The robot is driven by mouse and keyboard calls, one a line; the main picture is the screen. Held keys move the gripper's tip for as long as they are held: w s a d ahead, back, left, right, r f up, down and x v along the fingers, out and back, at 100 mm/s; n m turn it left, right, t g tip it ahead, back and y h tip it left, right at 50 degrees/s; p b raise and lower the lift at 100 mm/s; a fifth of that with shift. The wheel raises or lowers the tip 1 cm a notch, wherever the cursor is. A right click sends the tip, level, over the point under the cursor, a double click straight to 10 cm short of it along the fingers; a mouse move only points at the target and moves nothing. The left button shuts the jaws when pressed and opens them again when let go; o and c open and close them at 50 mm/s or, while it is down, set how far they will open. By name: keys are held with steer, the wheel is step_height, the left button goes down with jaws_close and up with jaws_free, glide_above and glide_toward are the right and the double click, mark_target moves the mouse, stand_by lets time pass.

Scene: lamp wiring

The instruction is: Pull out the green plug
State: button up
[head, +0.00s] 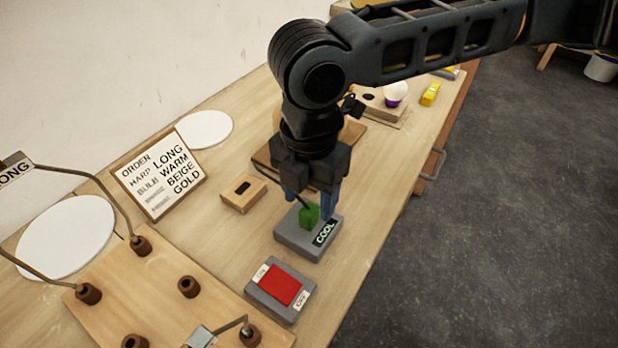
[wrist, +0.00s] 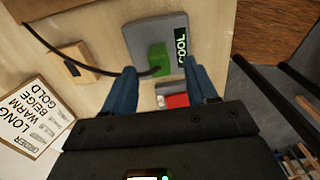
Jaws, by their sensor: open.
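The green plug (head: 309,215) stands in the grey block labelled COOL (head: 296,240) on the workbench. In the wrist view the green plug (wrist: 158,60) has a black cable running from it to the upper left, and the grey block (wrist: 145,32) lies under it. My gripper (head: 309,208) is above the block with its blue fingers pointing down, one on each side of the plug. In the wrist view my gripper (wrist: 162,80) is open, with gaps between both fingers and the plug. Whether the fingertips touch the block is hard to tell.
A red switch (head: 281,286) on a grey base is in front of the block. A wooden block with a dark slot (head: 243,192) is to its left. An order sign (head: 158,175) stands further left. A wooden board with pegs (head: 165,290) fills the lower left.

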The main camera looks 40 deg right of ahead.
mark_target(309, 209)
steer(key=shift+f, duration=2.05)
steer(key=shift+a, duration=0.1)
jaws_close()
steer(key=shift+r+p, duration=0.65)
steer(key=shift+r+p, duration=2.1)
steer(key=shift+r, duration=0.2)
